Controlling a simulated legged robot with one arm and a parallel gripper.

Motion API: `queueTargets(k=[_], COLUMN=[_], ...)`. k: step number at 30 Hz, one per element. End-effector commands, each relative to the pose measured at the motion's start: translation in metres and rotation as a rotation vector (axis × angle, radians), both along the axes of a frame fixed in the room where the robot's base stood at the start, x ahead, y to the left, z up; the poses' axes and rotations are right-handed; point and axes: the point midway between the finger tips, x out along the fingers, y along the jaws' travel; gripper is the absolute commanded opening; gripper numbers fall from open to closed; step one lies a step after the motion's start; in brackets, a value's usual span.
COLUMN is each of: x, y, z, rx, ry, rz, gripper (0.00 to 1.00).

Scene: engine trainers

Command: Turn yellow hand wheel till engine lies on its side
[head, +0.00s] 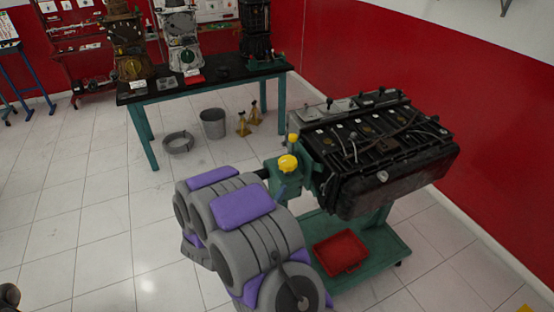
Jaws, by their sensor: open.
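The engine (385,150) is a long black block mounted on a green stand (375,250) at the right. Its top face, with pipes and caps, points mostly upward. The rounded yellow hand wheel (288,163) is on the near left end of the green stand, beside the engine. My grey and purple arm links fill the lower middle and reach up close to the wheel. My gripper's fingers cannot be made out; they are hidden behind the arm links or out of the picture. Whether anything touches the wheel cannot be seen.
A red tray (340,251) lies on the stand's base. A black-topped table (210,84) with several engine parts stands at the back left. A grey bucket (213,123), a ring-shaped pan (178,142) and yellow jack stands (247,121) are on the floor.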

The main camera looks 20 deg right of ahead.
Motion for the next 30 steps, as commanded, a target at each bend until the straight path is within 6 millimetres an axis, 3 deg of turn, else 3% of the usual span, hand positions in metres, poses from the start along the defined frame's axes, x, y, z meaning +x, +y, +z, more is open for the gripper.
queueTargets(k=[4, 10, 30], x=[-0.014, -0.01, 0.064], y=[-0.006, -0.013, -0.095], z=[-0.005, -0.006, -0.007], rx=[0.035, 0.044, 0.043], ry=[0.021, 0.021, 0.021], rz=[0.026, 0.031, 0.028], gripper=[0.94, 0.94, 0.94])
